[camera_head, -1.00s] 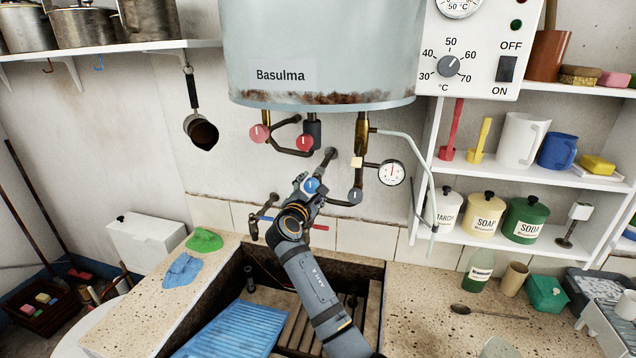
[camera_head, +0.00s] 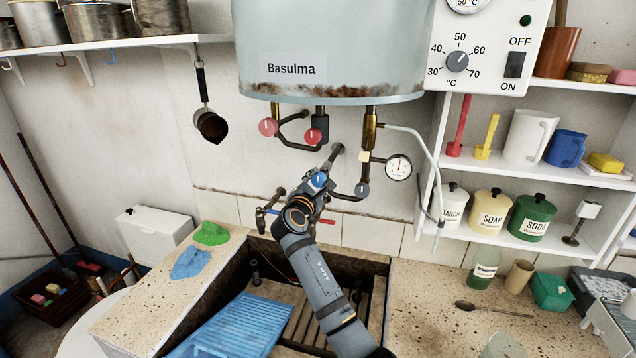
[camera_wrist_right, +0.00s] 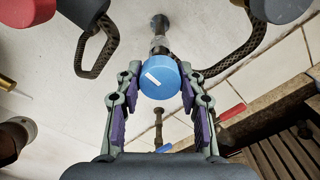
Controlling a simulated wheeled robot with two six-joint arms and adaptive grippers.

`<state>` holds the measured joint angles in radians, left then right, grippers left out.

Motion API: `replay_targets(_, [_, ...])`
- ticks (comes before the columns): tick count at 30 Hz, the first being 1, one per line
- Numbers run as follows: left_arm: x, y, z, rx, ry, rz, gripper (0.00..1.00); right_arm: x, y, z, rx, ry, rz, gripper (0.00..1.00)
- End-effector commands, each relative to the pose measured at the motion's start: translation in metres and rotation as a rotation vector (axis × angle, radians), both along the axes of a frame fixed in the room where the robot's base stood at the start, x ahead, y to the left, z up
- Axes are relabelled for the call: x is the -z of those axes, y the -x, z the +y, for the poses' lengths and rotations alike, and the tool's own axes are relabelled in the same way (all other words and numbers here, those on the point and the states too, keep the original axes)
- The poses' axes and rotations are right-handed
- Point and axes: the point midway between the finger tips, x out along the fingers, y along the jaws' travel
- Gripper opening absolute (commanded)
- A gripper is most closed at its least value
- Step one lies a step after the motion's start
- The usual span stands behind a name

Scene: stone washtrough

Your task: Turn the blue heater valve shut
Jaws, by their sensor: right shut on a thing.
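The blue heater valve (camera_head: 319,178) is a round knob on a pipe below the water heater, above the stone trough. In the right wrist view the knob (camera_wrist_right: 160,80) faces the camera, with a short white mark slanting across its face. My right gripper (camera_head: 317,184) is around the knob. In the wrist view its two fingers with purple pads (camera_wrist_right: 160,92) press on the knob's left and right sides. The fingers hide part of the knob in the head view. My left gripper is not in view.
Two red valves (camera_head: 268,127) (camera_head: 313,136) and a grey knob (camera_head: 362,189) hang close to the gripper. A dial gauge (camera_head: 398,167) is to the right. A tap with a red lever (camera_head: 317,220) sits just below. The trough (camera_head: 258,246) lies underneath.

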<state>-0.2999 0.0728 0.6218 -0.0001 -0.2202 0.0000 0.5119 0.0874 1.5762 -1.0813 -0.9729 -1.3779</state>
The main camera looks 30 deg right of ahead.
Motion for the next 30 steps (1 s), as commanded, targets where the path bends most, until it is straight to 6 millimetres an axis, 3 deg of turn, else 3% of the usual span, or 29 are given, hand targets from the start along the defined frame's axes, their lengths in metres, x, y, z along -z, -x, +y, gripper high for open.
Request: replay_targets(30, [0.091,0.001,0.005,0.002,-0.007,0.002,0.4,-0.004,0.0,0.0,-0.007,-0.574,-0.694,0.07])
